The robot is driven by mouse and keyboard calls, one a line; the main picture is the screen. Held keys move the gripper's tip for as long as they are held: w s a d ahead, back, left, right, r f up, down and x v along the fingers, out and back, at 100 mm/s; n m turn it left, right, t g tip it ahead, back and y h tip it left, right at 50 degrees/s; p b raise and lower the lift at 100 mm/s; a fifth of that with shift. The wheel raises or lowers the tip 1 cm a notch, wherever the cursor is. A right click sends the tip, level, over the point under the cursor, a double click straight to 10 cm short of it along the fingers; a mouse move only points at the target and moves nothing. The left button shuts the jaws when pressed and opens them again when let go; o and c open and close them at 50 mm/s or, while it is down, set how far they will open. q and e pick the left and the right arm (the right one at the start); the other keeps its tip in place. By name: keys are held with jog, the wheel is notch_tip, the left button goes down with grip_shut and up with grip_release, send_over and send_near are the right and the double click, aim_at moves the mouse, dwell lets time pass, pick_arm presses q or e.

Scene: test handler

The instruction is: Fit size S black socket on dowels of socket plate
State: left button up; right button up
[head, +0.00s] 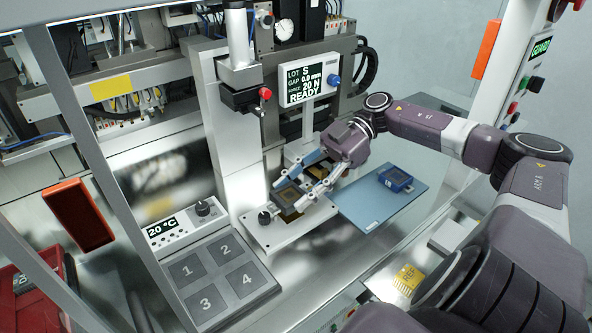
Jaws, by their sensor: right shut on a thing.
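My right gripper (300,189) reaches in from the right and is shut on a small dark square socket (288,196), which its fingers partly cover. The socket is right over the pale socket plate (282,236), at the foot of the grey press column. A gold-brown patch shows just below the socket. The dowels are hidden, and I cannot tell whether the socket touches the plate or sits on them. My left gripper is not in view.
A blue socket (396,179) lies on a blue-grey mat (378,212) to the right. The display (307,84) reads LOT S, GAP 0.0 mm, 20 N, READY. A numbered grey block (222,272) and a 20 °C controller (185,224) stand left. The press head (245,96) hangs above.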

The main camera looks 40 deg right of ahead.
jog(key=shift+r+p, duration=0.1)
jog(key=shift+p, duration=0.2)
jog(key=shift+f, duration=0.75)
dwell(0.5)
dwell(0.7)
jog(key=shift+f+b, duration=0.3)
jog(key=shift+f, duration=0.4)
dwell(0.3)
dwell(0.7)
jog(key=shift+f, duration=0.3)
dwell(0.4)
jog(key=shift+p, duration=0.45)
dwell(0.7)
jog(key=o, duration=1)
